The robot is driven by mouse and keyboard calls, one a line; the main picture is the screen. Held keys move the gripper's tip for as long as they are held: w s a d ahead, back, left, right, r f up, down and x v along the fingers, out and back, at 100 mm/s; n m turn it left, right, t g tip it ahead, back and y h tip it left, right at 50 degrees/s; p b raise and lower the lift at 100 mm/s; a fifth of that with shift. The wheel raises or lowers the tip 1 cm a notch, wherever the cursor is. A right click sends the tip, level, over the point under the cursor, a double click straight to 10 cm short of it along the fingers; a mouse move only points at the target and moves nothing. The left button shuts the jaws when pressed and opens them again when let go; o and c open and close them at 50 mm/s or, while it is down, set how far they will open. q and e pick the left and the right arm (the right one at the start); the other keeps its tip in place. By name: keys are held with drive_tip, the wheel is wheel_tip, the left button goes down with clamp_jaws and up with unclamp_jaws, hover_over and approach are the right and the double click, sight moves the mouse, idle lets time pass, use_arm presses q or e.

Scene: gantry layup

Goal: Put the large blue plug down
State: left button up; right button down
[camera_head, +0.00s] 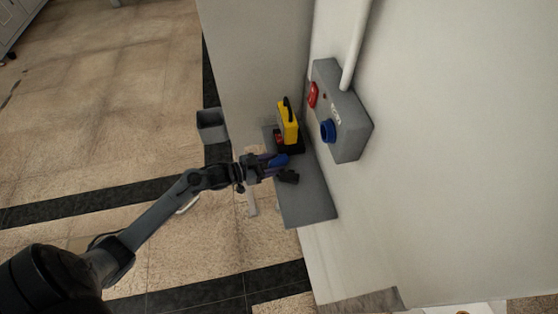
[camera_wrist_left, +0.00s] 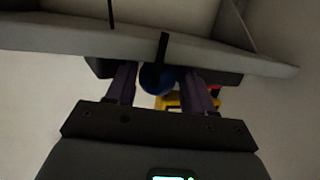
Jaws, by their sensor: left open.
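The large blue plug (camera_head: 279,160) is at the grey wall shelf (camera_head: 308,205), just below the yellow item in the head view. My left gripper (camera_head: 274,168) is open at the plug. In the left wrist view the blue plug (camera_wrist_left: 154,79) shows between the two purple fingers of the left gripper (camera_wrist_left: 159,84), partly covered by a dark strip. I cannot tell whether the fingers touch it. Its underside and its exact contact with the shelf are hidden. My right gripper is not in view.
A grey wall box (camera_head: 347,125) carries a blue round socket (camera_head: 328,131) and a red part (camera_head: 312,95). A yellow item with a black handle (camera_head: 288,122) stands on the shelf. A grey open bin (camera_head: 211,125) is left of it. The shelf's lower end is bare.

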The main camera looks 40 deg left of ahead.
use_arm(q)
drive_tip(key=shift+w+d+f, duration=0.1)
drive_tip(key=shift+c, duration=0.4)
drive_tip(key=c, duration=0.8)
drive_tip(key=shift+o, duration=0.2)
